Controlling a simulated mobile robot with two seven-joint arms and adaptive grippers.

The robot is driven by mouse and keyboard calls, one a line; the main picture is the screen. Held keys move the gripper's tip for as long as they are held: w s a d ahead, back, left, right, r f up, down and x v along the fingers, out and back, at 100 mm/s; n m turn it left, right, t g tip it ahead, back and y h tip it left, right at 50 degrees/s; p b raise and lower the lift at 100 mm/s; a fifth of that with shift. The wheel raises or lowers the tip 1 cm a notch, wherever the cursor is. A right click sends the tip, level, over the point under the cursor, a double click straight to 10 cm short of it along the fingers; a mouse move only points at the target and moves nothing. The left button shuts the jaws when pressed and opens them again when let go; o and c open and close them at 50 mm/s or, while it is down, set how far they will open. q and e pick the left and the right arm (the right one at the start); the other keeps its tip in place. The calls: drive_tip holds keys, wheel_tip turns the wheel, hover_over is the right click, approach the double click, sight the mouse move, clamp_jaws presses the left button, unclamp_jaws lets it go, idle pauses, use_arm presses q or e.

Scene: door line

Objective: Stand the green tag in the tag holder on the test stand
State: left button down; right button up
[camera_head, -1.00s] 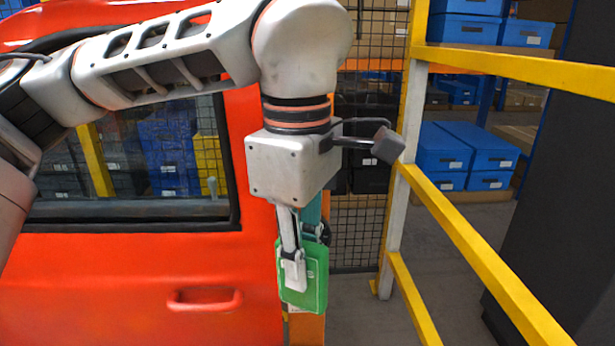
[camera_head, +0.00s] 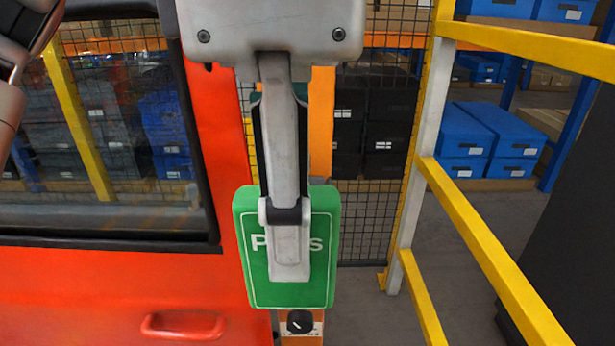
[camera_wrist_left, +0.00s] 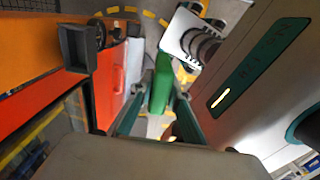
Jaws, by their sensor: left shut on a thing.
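The green tag (camera_head: 325,262) hangs upright, its broad lettered face toward the head camera, in my left gripper (camera_head: 289,262). A grey finger covers the middle of its lettering. In the left wrist view the tag (camera_wrist_left: 162,85) shows edge-on between the fingers of my left gripper (camera_wrist_left: 160,108). An orange post (camera_head: 321,125), perhaps the test stand, is partly hidden behind the gripper and tag. A black knob (camera_head: 300,321) is on its lower part. A dark open box (camera_wrist_left: 77,48) in the wrist view may be the tag holder; I cannot tell. My right gripper is out of view.
The red door (camera_head: 110,290) with its window and handle (camera_head: 184,324) fills the left. A yellow rail (camera_head: 480,235) runs along the right. Wire mesh and shelves with blue boxes (camera_head: 465,140) stand behind. Grey floor shows between door and rail.

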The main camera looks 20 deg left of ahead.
use_arm(q)
drive_tip(key=w+a+p, duration=0.1)
drive_tip(key=w, duration=0.3)
drive_tip(key=w+a+p, duration=0.1)
drive_tip(key=w+a, duration=0.1)
drive_tip(key=w, duration=0.3)
drive_tip(key=w+a+p, duration=0.1)
drive_tip(key=w, duration=0.4)
drive_tip(key=shift+w+a+r+p, duration=0.1)
drive_tip(key=shift+w+a+p, duration=0.15)
drive_tip(key=shift+p, duration=0.15)
drive_tip(key=f, duration=0.1)
drive_tip(key=w+f, duration=0.2)
drive_tip(key=shift+a+f+p, duration=0.25)
drive_tip(key=shift+f+p, duration=0.05)
drive_tip(key=shift+s, duration=0.15)
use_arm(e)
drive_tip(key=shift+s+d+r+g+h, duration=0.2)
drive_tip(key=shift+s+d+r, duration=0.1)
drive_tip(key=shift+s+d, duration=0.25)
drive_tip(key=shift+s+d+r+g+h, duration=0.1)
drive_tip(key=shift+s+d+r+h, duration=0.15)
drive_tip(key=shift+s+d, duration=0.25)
use_arm(q)
drive_tip(key=shift+f, duration=0.1)
drive_tip(key=c, duration=2.3)
unclamp_jaws()
drive_tip(key=shift+f, duration=0.1)
drive_tip(key=shift+c, duration=0.2)
drive_tip(key=o, duration=0.4)
